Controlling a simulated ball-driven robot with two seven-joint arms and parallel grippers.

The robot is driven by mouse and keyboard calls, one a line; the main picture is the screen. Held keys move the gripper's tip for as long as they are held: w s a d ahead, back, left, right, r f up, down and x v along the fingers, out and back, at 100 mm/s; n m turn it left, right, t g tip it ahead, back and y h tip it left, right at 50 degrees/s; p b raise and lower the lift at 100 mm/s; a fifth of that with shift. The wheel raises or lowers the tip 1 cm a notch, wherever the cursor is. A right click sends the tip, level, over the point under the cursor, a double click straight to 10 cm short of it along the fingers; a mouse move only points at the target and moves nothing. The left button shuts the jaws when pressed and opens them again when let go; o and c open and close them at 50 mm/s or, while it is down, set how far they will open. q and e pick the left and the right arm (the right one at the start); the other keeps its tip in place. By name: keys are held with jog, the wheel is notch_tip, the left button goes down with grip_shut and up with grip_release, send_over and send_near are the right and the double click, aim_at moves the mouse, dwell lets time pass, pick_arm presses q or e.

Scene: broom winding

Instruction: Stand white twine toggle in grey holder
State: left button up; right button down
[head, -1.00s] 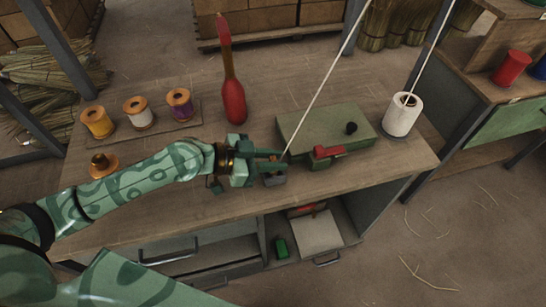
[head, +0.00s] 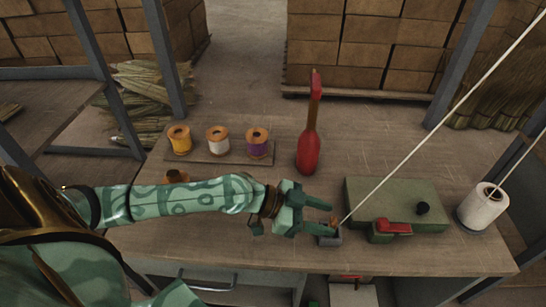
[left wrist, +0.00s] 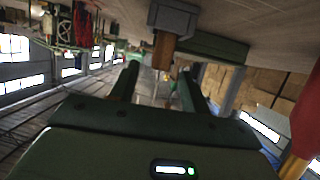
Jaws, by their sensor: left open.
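The small grey holder (head: 330,240) stands on the bench near its front edge. A brown toggle (head: 335,222) stands in it, and the white twine (head: 405,157) runs from there up to the upper right. In the left wrist view, which is turned over, the toggle (left wrist: 163,49) sticks out of the grey holder (left wrist: 175,17). My left gripper (head: 326,217) is open and empty just left of the toggle, its fingers pointing right. The left wrist view shows open room between the fingertips (left wrist: 158,84). My right gripper is out of view.
A green box (head: 395,200) with a red-handled clamp (head: 392,227) stands right of the holder. A white twine spool (head: 483,207) is at the right end. A red broom-shaped piece (head: 307,150) and a spool board (head: 200,157) stand behind my arm.

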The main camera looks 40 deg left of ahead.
pick_arm(q)
jog(key=v, duration=1.3)
